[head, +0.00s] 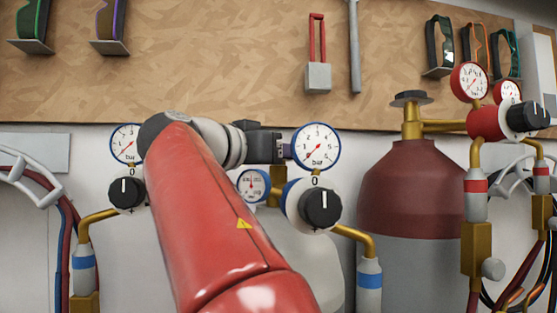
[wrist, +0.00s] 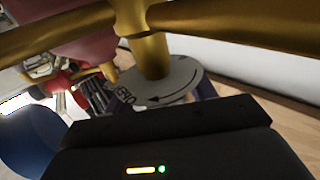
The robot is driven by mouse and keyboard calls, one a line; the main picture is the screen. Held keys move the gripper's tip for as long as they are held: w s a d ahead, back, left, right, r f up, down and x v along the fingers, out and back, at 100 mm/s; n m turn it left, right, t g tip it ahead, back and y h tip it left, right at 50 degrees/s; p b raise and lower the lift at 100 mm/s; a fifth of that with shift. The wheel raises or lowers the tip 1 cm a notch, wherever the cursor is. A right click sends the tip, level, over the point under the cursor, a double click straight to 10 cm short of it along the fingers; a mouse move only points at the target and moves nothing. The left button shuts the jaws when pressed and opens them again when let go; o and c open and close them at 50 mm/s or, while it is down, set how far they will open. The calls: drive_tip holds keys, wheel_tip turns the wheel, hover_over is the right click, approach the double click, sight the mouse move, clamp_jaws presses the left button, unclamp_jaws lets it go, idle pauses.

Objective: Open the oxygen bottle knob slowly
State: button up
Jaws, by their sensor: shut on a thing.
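In the wrist view, a grey disc knob (wrist: 180,78) with dark lettering and a curved arrow sits on a brass valve stem (wrist: 152,58). My gripper (head: 284,151) is shut on this knob, with a finger showing at each side of the disc in the wrist view. In the head view the knob and fingertips are hidden behind the gripper body and a blue-rimmed gauge (head: 317,147). A pale bottle (head: 310,255) stands below, partly covered by my red arm.
A red-topped bottle (head: 410,190) with its own dark knob (head: 411,97) stands to the right. Blue-rimmed gauges, a black regulator knob (head: 321,208) and brass pipes crowd close around my gripper. Goggles (head: 439,45) and a padlock (head: 318,77) hang on the board above.

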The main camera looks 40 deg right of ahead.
drive_tip(key=o, duration=1)
drive_tip(key=a, duration=0.5)
drive_tip(key=s+a, duration=0.1)
drive_tip(key=a, duration=0.1)
drive_tip(key=shift+a, duration=0.4)
